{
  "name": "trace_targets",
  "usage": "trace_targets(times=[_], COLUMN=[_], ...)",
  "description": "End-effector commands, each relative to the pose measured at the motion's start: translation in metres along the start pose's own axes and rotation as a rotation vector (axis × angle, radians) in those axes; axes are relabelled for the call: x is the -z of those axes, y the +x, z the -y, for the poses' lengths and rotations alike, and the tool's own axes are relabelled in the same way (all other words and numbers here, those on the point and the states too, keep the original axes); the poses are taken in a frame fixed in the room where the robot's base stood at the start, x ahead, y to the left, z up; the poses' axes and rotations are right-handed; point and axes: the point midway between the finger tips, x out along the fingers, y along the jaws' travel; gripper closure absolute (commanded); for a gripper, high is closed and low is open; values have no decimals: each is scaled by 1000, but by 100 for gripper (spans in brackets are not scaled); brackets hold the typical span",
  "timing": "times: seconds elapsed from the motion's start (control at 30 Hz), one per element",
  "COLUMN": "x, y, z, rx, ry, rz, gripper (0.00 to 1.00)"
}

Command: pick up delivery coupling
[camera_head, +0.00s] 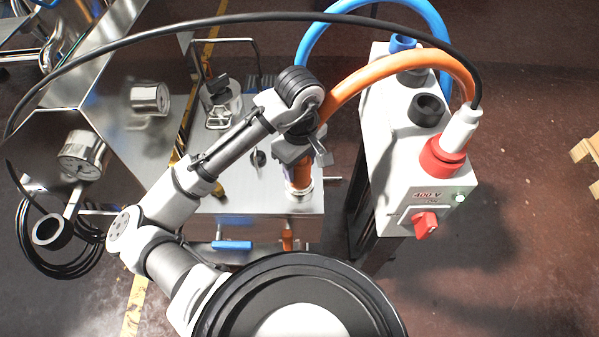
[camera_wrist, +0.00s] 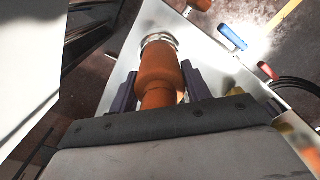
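The delivery coupling appears to be the orange cylindrical piece (camera_head: 299,174) with a silver ring at its lower end, on the steel machine top below my gripper in the head view. In the wrist view the orange coupling (camera_wrist: 163,70) runs up the middle to its silver ring. My gripper (camera_wrist: 161,88) has one dark finger on each side of the coupling. A narrow gap shows at the left finger, and the right finger lies close to the orange side. In the head view my gripper (camera_head: 305,152) partly hides the coupling's upper part and the hose end.
A thick orange hose (camera_head: 399,66) arches from the grey 400 V cabinet (camera_head: 384,150) towards my gripper. A black cable (camera_head: 215,20) crosses overhead. The steel machine top (camera_head: 240,196) carries a blue-handled valve (camera_head: 232,245) at its front. Gauges (camera_head: 84,155) stand left.

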Motion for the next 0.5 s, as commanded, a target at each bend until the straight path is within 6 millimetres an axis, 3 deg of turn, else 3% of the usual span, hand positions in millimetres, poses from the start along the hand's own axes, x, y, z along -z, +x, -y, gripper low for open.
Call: trace_targets(times=[0.03, 0.27, 0.5], x=[0, 0, 0], y=[0, 0, -1], z=[0, 0, 0], rx=[0, 0, -1], ry=[0, 0, 0], rz=[0, 0, -1], gripper=[59, 89, 91])
